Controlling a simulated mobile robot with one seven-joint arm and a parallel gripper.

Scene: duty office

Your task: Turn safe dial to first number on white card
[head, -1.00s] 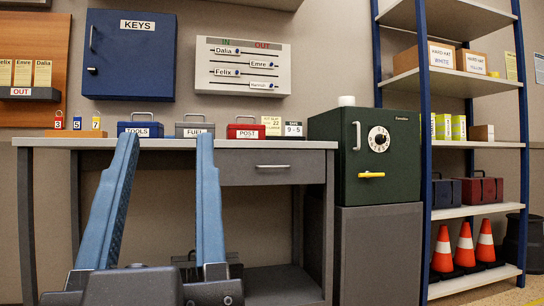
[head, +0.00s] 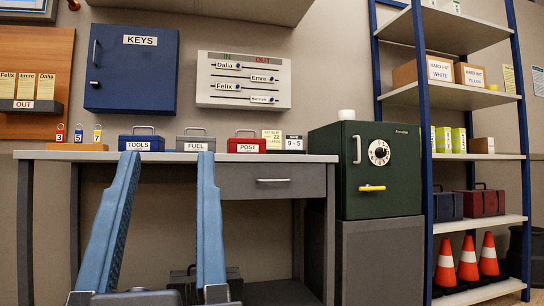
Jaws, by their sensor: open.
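The green safe (head: 400,188) stands on a grey cabinet, right of the desk, its door shut. Its round white dial (head: 379,152) with a black centre is on the door, above a yellow lever handle (head: 372,188). The dial's marks are too small to read. A pale card (head: 272,140) with small print stands on the desk by the red box; it appears to show 22, and the rest is unclear. A card beside it (head: 294,143) reads 9-5. My gripper (head: 170,158) is open and empty, its blue fingers in front of the desk, left of and apart from the safe.
The desk (head: 274,182) holds TOOLS (head: 141,143), FUEL (head: 196,143) and POST (head: 247,145) boxes and numbered key tags (head: 78,135). A blue KEYS cabinet (head: 130,60) hangs above. A blue-posted shelf (head: 425,150) stands right of the safe, with traffic cones (head: 467,260) below. A white cup (head: 346,114) sits on the safe.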

